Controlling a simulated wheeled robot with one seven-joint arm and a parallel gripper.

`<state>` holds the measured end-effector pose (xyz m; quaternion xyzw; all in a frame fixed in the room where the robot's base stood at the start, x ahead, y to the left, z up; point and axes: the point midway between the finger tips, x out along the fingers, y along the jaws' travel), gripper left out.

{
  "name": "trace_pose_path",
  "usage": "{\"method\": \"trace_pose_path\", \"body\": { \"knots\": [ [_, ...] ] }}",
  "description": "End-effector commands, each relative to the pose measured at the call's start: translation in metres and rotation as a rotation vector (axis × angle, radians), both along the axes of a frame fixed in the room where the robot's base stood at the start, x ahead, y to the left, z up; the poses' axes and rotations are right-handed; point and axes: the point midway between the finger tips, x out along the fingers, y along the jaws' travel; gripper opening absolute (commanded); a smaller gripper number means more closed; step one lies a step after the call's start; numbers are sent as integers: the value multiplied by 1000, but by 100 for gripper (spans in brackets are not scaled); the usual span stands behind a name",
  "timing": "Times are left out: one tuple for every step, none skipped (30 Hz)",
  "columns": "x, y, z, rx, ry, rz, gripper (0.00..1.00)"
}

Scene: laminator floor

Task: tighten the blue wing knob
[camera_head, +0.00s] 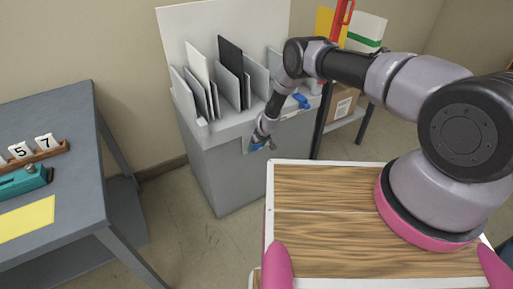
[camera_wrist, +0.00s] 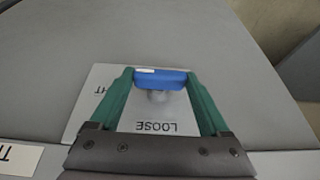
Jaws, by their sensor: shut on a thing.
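The blue wing knob (camera_wrist: 162,79) shows in the wrist view, its bar lying across the picture with a pale mark at its upper left. It sits on a stem over a light label plate (camera_wrist: 138,122), with "LOOSE" upside down below it and part of another word ending in "HT" at the left. My gripper (camera_wrist: 161,80) has its green fingers closed on the two ends of the bar. In the head view my gripper (camera_head: 262,142) is at the front face of the grey cabinet, where the knob is mostly hidden.
The grey cabinet (camera_head: 225,170) holds several upright panels on top. Another blue handle (camera_head: 301,101) is on it further right. A grey table (camera_head: 75,235) with number tiles stands left, with open floor between. A wood-topped surface (camera_head: 325,190) lies in front.

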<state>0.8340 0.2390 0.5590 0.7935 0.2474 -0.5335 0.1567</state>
Motion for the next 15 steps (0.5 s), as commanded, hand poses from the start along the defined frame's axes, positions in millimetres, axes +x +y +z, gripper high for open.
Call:
{"method": "trace_pose_path", "body": {
  "knots": [
    [-1, -1, -1, 0, 3, -1, 24],
    [-1, -1, -1, 0, 3, -1, 92],
    [-1, -1, -1, -1, 2, -2, 100],
    [-1, -1, -1, -1, 2, -2, 100],
    [-1, -1, 0, -1, 2, -1, 100],
    [-1, -1, 0, 0, 1, -1, 100],
    [0, 0, 0, 0, 1, -1, 100],
    [0, 0, 0, 0, 1, -1, 100],
    [0, 0, 0, 0, 1, -1, 100],
    [0, -1, 0, 0, 1, -1, 100],
    [0, -1, 1, -1, 1, -2, 100],
    [-1, -2, 2, -1, 2, -3, 100],
    [-1, -3, 4, 0, 1, -4, 100],
    [-1, -3, 7, 0, 1, -4, 100],
    [-3, -5, 11, 0, 3, -7, 100]
  ]
}}
